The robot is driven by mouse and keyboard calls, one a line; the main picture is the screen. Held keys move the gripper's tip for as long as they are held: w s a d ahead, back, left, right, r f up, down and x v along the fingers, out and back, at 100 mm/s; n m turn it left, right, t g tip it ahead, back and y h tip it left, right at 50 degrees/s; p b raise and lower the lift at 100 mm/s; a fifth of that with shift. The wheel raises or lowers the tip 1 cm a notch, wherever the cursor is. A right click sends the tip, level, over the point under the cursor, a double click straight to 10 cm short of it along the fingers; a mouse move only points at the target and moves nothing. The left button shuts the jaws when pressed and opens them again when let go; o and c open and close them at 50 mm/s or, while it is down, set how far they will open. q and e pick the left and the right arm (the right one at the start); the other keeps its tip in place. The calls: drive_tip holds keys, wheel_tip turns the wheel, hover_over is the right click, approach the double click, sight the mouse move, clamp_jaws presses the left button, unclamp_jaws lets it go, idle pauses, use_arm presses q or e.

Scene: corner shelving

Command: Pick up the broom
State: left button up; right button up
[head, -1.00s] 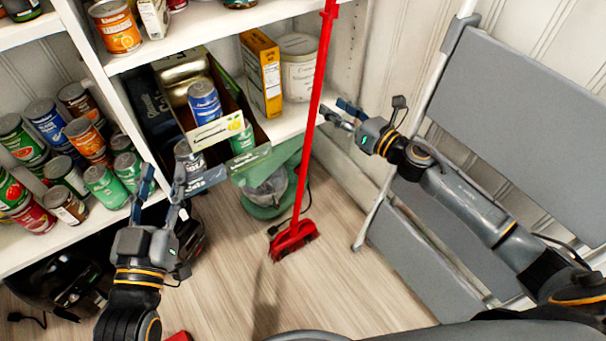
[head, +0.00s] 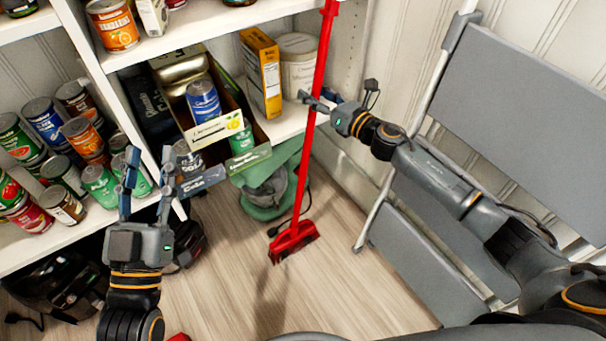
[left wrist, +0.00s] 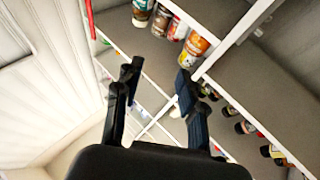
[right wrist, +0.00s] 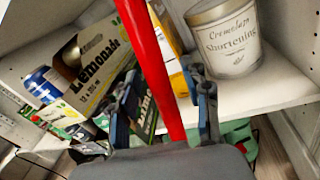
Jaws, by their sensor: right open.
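The red broom (head: 303,176) stands nearly upright in front of the shelving, with its red head (head: 293,241) on the wood floor and its top out of the head view. My right gripper (head: 318,101) is open at the upper part of the handle. In the right wrist view the red handle (right wrist: 152,70) runs between the two open fingers (right wrist: 160,105); whether either finger touches it I cannot tell. My left gripper (head: 146,185) is open and empty, with fingers pointing up, before the lower left shelves. It also shows open in the left wrist view (left wrist: 160,85).
A grey folding step ladder (head: 510,110) stands at the right, behind my right arm. Shelves hold cans, a lemonade box (head: 218,128), a yellow box (head: 262,72) and a shortening tub (right wrist: 225,38). A green appliance (head: 265,195) sits behind the broom. Floor in front is mostly clear.

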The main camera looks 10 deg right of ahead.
clamp_jaws()
drive_tip(key=shift+r, duration=0.1)
